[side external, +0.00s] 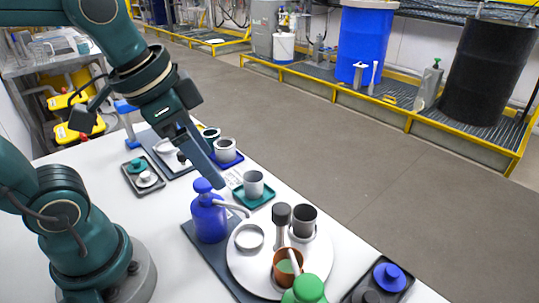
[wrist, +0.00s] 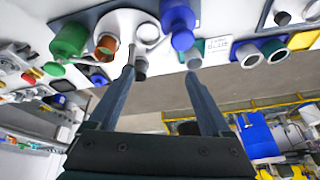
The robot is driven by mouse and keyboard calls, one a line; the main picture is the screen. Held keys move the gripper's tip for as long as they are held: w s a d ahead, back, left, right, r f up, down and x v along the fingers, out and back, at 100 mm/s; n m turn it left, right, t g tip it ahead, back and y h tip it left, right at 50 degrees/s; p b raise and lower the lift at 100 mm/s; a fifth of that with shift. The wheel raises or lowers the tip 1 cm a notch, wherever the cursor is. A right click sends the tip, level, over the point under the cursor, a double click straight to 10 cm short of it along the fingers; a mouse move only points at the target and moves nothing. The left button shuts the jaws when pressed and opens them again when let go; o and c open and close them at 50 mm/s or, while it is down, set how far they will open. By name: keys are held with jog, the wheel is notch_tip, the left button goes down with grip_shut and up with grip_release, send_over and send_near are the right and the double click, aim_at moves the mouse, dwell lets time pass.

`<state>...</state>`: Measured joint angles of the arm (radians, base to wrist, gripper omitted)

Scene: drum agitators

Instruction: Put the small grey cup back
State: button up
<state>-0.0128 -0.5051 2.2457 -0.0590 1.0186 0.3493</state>
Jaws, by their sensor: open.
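A light grey cup (side external: 253,184) stands upright on a small teal tray (side external: 268,197). A dark grey cup (side external: 303,221) stands on the round white tray (side external: 243,272), beside a dark-topped grinder (side external: 281,224). Another grey cup (side external: 225,150) stands on a blue tray (side external: 238,160) further back. I cannot tell by size alone which is the small one. My gripper (side external: 216,178) is above the table, left of the light grey cup, over the blue pump bottle. In the wrist view my gripper (wrist: 160,75) has its fingers wide apart with nothing between them.
The blue pump bottle (side external: 208,218) is tall, its spout pointing right. The round tray also holds a white ring (side external: 249,237) and copper mug (side external: 287,267). A green bottle (side external: 305,290) stands in front. The table's right edge drops to open floor.

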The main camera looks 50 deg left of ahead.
jog(key=s+f+n, duration=0.1)
jog(key=s+a+f+n+t, duration=0.1)
jog(key=n, duration=0.1)
jog(key=shift+s+f+n+y, duration=0.1)
jog(key=shift+s+n+y, duration=0.2)
jog(key=shift+s, duration=0.1)
